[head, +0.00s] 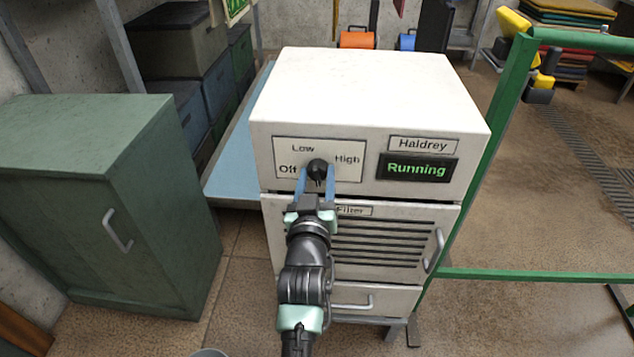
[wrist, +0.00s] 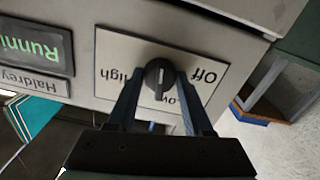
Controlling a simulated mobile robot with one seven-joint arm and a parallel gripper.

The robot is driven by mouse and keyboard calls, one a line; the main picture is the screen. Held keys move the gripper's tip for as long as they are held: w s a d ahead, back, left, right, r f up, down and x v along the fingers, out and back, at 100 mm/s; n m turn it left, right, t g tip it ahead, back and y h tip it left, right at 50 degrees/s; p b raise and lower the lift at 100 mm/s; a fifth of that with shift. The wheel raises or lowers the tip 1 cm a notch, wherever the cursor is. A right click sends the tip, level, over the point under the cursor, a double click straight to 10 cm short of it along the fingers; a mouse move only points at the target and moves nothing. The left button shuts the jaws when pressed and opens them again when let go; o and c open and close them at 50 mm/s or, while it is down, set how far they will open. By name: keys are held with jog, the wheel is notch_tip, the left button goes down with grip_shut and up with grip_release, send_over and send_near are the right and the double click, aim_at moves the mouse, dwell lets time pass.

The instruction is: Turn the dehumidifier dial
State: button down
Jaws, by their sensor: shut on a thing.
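The dehumidifier (head: 375,85) is a pale box with a green-lit display (head: 416,168) reading "Running". Its round black dial (head: 317,166) sits on a white plate marked Off, Low and High. My gripper (head: 316,177) reaches it from below in the head view, with one blue finger on each side. In the wrist view, my gripper (wrist: 160,82) is shut on the dial (wrist: 153,72). The dial's white line points down in that view, between the words Low and High. The fingers partly cover both words there.
A green cabinet (head: 100,190) stands at the left. A green rail frame (head: 512,95) rises close on the dehumidifier's right. A filter panel (head: 375,245) and a drawer (head: 385,299), both with handles, lie below the dial. Open floor is at the right.

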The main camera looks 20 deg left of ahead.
jog(key=shift+f+m+b, duration=0.1)
jog(key=shift+m+b, duration=0.2)
jog(key=shift+m, duration=0.5)
jog(key=shift+c, duration=1.5)
grip_release()
jog(key=shift+s, duration=0.1)
jog(key=v, duration=1.2)
jog(key=shift+s, duration=0.4)
jog(key=shift+d, duration=0.15)
